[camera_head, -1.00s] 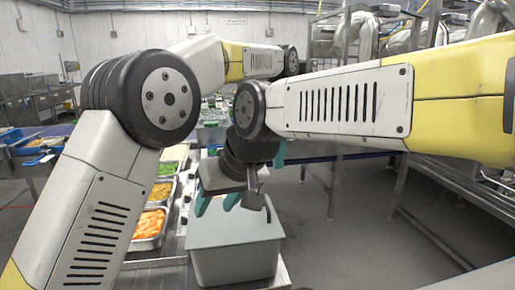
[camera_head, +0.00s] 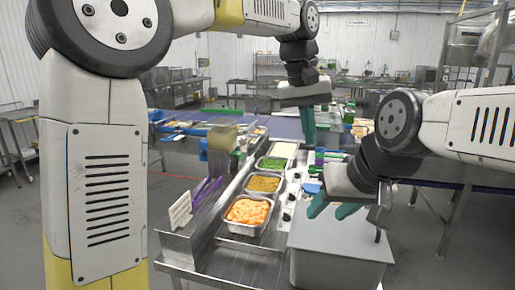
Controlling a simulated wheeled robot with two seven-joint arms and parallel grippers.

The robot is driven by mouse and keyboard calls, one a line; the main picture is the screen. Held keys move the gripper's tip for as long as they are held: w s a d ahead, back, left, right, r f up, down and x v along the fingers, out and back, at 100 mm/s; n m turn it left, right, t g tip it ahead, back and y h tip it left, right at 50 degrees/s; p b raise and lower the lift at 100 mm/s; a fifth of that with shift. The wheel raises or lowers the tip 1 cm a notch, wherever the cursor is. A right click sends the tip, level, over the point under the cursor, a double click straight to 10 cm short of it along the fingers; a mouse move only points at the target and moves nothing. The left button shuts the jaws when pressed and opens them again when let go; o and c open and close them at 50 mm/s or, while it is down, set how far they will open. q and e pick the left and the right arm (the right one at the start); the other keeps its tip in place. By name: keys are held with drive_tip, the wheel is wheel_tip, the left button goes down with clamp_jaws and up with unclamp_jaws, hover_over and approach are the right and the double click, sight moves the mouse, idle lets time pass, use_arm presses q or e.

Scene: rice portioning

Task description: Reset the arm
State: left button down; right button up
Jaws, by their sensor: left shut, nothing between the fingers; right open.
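My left gripper (camera_head: 308,140) hangs in the upper middle of the head view, with its teal fingers together and pointing down. It is empty, above the far part of the counter and the blue surface behind it. My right gripper (camera_head: 331,211) is lower and to the right, with its two teal fingers spread apart.
A row of metal trays runs left of the bin: orange food (camera_head: 248,212), yellowish food (camera_head: 263,184), green food (camera_head: 272,163) and white rice-like food (camera_head: 284,149). A white sign (camera_head: 181,211) stands at the counter's left edge.

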use_arm(q)
drive_tip(key=s+a+t, duration=0.1)
drive_tip(key=s+a, duration=0.1)
drive_tip(key=a, duration=0.8)
drive_tip(key=s+a+f+n+t, duration=0.1)
drive_tip(key=s+a+f, duration=0.4)
drive_tip(key=a, duration=0.3)
drive_tip(key=s+a+f+t, duration=0.2)
drive_tip(key=s+a+f, duration=0.3)
drive_tip(key=s+a, duration=0.3)
drive_tip(key=shift+s+a+f+n, duration=0.2)
drive_tip(key=shift+a+f+n, duration=0.05)
drive_tip(key=shift+a+n, duration=0.2)
